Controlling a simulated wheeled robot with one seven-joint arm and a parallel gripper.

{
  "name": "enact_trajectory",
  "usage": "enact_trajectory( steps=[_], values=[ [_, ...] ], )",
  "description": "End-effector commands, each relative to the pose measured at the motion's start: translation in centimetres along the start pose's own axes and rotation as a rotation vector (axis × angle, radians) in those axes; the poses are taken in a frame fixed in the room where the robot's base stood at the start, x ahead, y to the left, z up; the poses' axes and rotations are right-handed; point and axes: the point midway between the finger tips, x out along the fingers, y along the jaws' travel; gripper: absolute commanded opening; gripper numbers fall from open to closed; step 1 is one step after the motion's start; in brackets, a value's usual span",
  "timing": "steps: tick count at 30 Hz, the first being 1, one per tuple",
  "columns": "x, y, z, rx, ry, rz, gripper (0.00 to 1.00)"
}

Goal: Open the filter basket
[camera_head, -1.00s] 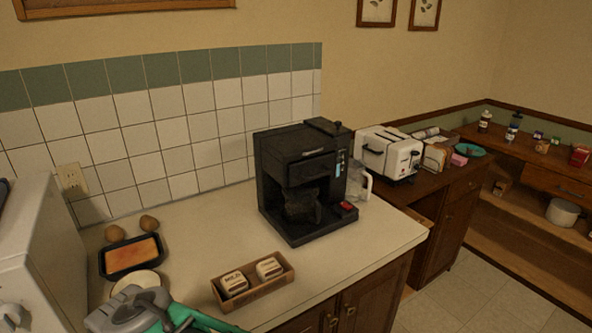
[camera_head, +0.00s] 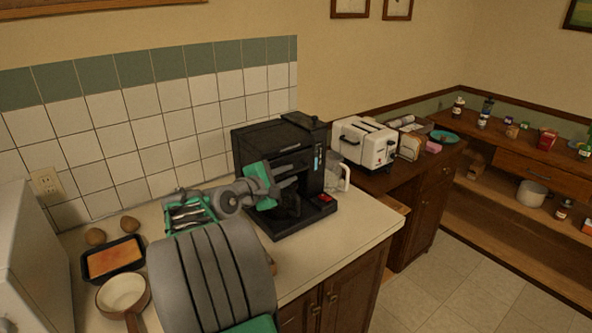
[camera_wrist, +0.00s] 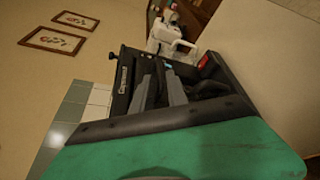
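The black coffee machine (camera_head: 262,150) stands on the counter, and it fills the middle of the wrist view (camera_wrist: 125,60), turned on its side. Its filter basket (camera_head: 290,160) is the front section below the top, with a dark handle; it looks closed, though my gripper partly covers it. The dark carafe (camera_head: 290,207) sits below, partly hidden. My gripper (camera_head: 290,175) is in front of the basket, fingers pointing at the machine. In the wrist view, its two grey fingers (camera_wrist: 160,90) are apart with nothing seen between them. I cannot tell whether they touch the handle.
A baking tray (camera_head: 113,259) and a small pan (camera_head: 123,293) lie at the left. My arm hides the front counter. The tiled wall is close behind.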

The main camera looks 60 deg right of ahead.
Motion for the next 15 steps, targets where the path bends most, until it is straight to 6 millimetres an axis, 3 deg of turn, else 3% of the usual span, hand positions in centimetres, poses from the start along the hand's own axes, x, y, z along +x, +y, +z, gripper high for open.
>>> enact_trajectory(
  steps=[6, 15],
  values=[
    [3.9, 0.1, 0.1, 0.001, 0.001, -0.002, 0.19],
    [4.7, 0.0, -0.1, 0.003, 0.004, 0.0, 0.19]
  ],
)
